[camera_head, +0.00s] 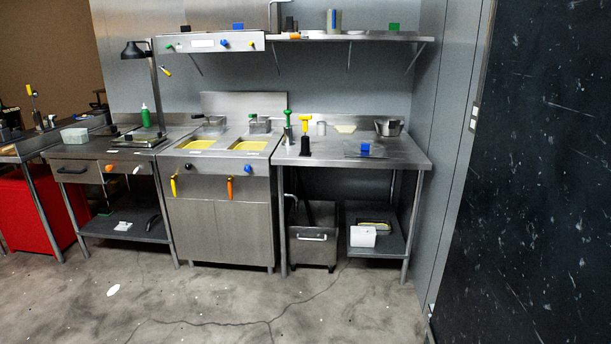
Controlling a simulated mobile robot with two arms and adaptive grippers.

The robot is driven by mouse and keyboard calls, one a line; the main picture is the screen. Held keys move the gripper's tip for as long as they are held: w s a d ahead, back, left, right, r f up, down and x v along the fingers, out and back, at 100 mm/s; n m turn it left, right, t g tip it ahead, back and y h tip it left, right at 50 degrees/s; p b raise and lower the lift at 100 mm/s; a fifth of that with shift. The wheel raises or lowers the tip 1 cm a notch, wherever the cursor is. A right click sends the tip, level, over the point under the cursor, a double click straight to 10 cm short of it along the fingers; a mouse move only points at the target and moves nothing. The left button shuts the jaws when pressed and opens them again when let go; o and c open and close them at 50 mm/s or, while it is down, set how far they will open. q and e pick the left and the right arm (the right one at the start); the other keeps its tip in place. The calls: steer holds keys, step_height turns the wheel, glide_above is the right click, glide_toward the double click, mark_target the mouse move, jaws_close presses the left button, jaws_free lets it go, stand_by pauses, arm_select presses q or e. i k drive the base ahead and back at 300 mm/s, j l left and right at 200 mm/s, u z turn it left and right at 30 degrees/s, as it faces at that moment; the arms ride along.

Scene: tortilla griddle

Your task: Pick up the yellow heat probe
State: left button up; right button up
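A yellow-topped tool (306,120) stands upright on the right steel table. It has a T-shaped yellow top, and its lower part is in or on a black piece. It may be the yellow heat probe, but it is too small to be sure. A similar green-topped tool (288,113) stands just left of it. Other yellow items show too: a handle (174,186) hanging on the fryer front and a small one (166,71) below the shelf. Neither of my grippers is in view.
The two-basin fryer (222,168) stands left of the right table (405,156). A metal pan (389,127) and a blue item (366,149) are on that table. A shelf (380,39) runs above. A dark panel (545,180) fills the right side. The floor in front is mostly open.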

mark_target(304, 117)
steer(key=i+j+u, duration=0.2)
steer(key=i, duration=0.6)
steer(key=i+l+u, duration=0.25)
steer(key=i, duration=0.55)
steer(key=i+l+u, duration=0.2)
steer(key=i, duration=0.6)
steer(key=i+j, duration=0.05)
steer(key=j, duration=0.05)
